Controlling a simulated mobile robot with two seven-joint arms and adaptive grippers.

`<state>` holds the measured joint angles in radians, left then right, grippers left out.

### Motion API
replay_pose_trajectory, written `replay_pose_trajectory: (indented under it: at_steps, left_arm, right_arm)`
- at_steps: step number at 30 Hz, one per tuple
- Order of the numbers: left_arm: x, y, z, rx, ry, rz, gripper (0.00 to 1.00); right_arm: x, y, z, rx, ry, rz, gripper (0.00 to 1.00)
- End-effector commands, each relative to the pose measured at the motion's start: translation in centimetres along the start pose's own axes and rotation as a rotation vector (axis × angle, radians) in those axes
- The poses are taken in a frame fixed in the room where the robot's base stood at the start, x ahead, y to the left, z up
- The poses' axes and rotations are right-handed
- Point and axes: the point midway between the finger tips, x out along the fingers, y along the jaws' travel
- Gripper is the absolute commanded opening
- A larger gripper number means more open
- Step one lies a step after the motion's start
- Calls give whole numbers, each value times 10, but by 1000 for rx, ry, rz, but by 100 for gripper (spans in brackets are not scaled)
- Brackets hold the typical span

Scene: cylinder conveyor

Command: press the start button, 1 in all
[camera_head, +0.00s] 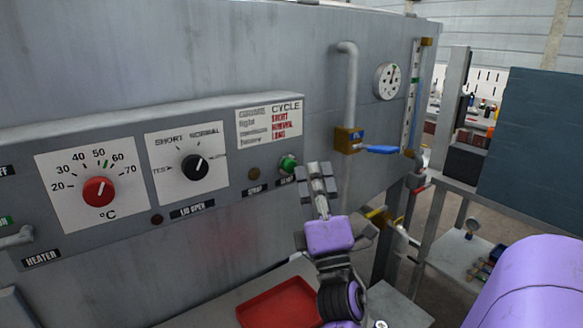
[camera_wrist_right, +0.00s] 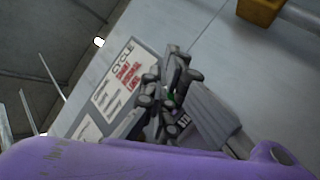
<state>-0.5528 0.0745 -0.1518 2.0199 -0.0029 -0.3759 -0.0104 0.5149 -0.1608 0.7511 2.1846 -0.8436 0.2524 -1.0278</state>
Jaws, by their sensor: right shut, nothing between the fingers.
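The green start button (camera_head: 288,163) sits at the right end of the machine's control panel, above its small black label. My right gripper (camera_head: 315,172) is shut and empty, with its fingertips just right of the button in the head view. I cannot tell whether they touch it. In the right wrist view the shut fingers (camera_wrist_right: 172,75) point at the panel near the cycle sign, and a small bit of the green button (camera_wrist_right: 170,96) shows between the finger links. My left gripper is not in view.
The panel also holds a red temperature knob (camera_head: 98,191), a black cycle knob (camera_head: 194,167) and a brown button (camera_head: 254,174). A pipe with a blue-handled valve (camera_head: 381,150) stands to the right. A red tray (camera_head: 280,303) lies below.

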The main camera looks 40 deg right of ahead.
Motion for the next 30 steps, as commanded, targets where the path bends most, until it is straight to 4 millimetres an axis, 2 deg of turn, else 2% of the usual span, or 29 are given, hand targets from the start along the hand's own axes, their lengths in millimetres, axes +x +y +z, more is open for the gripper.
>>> replay_pose_trajectory:
  at_steps: [30]
  left_arm:
    - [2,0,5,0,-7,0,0]
  right_arm:
    - [9,-6,-6,0,0,0,0]
